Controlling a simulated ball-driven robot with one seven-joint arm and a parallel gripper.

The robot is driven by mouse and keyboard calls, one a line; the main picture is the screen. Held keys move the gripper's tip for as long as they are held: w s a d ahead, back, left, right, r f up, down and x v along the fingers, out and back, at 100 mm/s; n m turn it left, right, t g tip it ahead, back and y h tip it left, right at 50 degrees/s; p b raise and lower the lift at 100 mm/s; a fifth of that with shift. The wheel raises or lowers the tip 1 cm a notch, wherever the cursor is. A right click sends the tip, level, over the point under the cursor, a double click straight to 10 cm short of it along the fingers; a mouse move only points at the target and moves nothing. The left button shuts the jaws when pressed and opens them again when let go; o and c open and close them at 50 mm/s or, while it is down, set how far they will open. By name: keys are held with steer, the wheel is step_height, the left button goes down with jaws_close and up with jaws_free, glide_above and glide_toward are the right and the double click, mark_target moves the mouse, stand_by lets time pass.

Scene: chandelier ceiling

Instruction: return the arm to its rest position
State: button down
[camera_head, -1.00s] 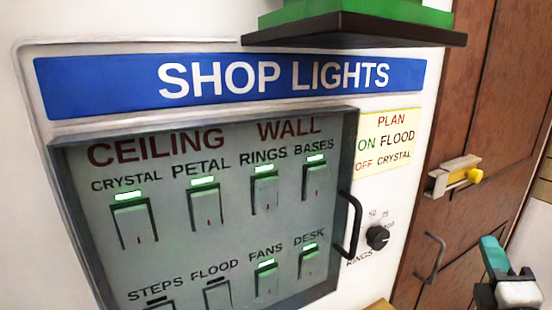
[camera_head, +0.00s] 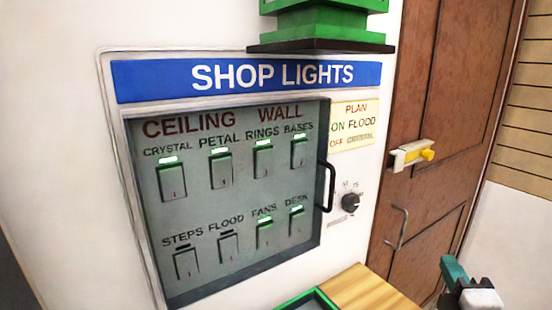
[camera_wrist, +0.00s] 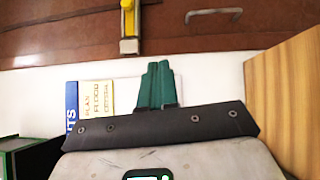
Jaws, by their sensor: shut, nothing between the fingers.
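My gripper (camera_head: 455,270), with teal fingers, is at the lower right in the head view, in front of the brown door. In the wrist view its two teal fingers (camera_wrist: 157,86) lie side by side, shut with nothing between them. It is apart from the SHOP LIGHTS switch panel (camera_head: 220,215), which is to its left. The lamps over CRYSTAL, PETAL, RINGS, BASES, FANS and DESK glow green; those over STEPS and FLOOD are dark.
A brown door (camera_head: 430,110) with a yellow-knobbed latch (camera_head: 410,154) and a handle (camera_head: 399,228) stands right of the panel. A black dial (camera_head: 350,202) is beside the panel's black handle (camera_head: 327,187). A wooden surface (camera_head: 365,292) is below. A green lantern-like fixture (camera_head: 320,22) is above.

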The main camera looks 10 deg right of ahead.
steer(key=s+a+f+m+g+y, duration=0.1)
steer(key=s+a+f+m+g, duration=0.15)
steer(key=f, duration=0.35)
steer(key=s+a+f+m+g+y, duration=0.1)
steer(key=s+f+m+g+y, duration=0.15)
steer(key=f, duration=0.45)
steer(key=s+a+f+m+g+y, duration=0.1)
steer(key=s+a+f+m+g, duration=0.15)
steer(key=f, duration=0.35)
steer(key=s+a+f+m+g+y, duration=0.1)
steer(key=s+a+f+m+g, duration=0.1)
steer(key=s, duration=0.4)
steer(key=s+a+f+m+g, duration=0.3)
steer(key=s+f+g, duration=0.1)
steer(key=s+f, duration=0.1)
steer(key=s+a+f+m+g+y, duration=0.1)
steer(key=s+a+f+m+g, duration=0.1)
steer(key=s, duration=0.5)
step_height(320, 180, down, 2)
steer(key=shift+a+f+g+y, duration=0.15)
steer(key=shift+f+g+y, duration=0.1)
steer(key=shift+g+y, duration=0.15)
